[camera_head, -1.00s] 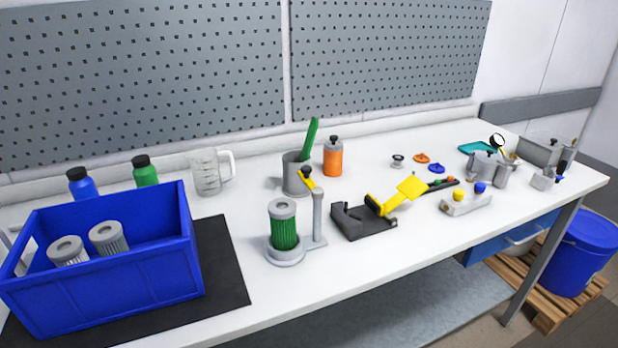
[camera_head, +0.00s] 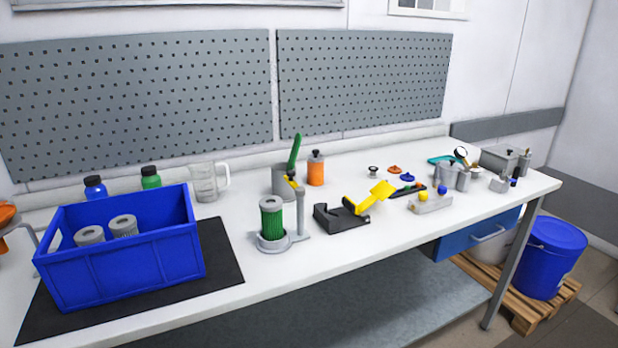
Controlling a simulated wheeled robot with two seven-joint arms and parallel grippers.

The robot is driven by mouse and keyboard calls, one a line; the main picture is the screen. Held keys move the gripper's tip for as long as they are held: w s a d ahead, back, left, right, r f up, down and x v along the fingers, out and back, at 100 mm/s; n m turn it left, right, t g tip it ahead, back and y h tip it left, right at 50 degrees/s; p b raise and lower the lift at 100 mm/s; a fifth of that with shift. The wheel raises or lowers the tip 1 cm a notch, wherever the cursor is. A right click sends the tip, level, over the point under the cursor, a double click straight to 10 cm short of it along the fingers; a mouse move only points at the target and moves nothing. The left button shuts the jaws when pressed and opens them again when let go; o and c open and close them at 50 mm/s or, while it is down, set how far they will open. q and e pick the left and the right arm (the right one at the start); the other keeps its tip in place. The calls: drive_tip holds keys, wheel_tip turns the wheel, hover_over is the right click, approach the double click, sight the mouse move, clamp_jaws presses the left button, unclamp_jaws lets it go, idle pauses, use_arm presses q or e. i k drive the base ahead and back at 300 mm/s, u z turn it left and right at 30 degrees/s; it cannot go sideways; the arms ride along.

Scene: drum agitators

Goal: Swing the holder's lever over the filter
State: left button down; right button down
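A green pleated filter (camera_head: 272,222) with a grey top cap stands upright in the round base of a grey holder (camera_head: 273,244). The holder's post (camera_head: 302,212) rises just right of the filter. The lever (camera_head: 292,182), yellow with a dark knob, sits at the top of the post and points up and back, away from the filter's top. A grey cup behind partly overlaps with it in the view. Neither of my grippers is in view.
A blue crate (camera_head: 125,270) with two grey filters stands on a black mat (camera_head: 222,262) at left. A black and yellow clamp device (camera_head: 342,216) is right of the holder. A grey cup (camera_head: 281,181) and orange bottle (camera_head: 316,170) stand behind. The table's front strip is clear.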

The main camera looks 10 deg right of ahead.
sight(299, 191)
drive_tip(key=z, duration=1.25)
drive_tip(key=i, duration=0.7)
drive_tip(key=u, duration=1.8)
